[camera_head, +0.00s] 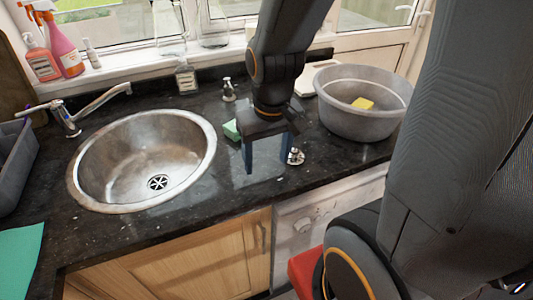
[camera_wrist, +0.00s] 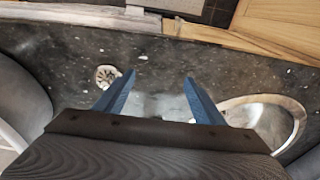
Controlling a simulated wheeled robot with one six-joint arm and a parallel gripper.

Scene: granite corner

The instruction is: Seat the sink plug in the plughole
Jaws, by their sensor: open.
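The sink plug (camera_head: 296,156) is a small chrome piece standing on the dark granite worktop, right of the sink. In the wrist view the plug (camera_wrist: 106,75) lies left of the left finger, outside the jaws. My gripper (camera_head: 268,168) points down over the worktop with its two blue fingers apart and nothing between them. Its fingers also show in the wrist view (camera_wrist: 159,78). The plughole (camera_head: 158,182) is a dark slotted strainer in the floor of the round steel sink (camera_head: 90,153). Part of the sink rim (camera_wrist: 296,104) shows at the wrist view's right.
A grey basin (camera_head: 352,124) holding a yellow sponge (camera_head: 363,103) stands right of my gripper. A green sponge (camera_head: 231,130) lies just behind it. The tap (camera_head: 68,120) is at the sink's back left. Worktop between sink and gripper is clear.

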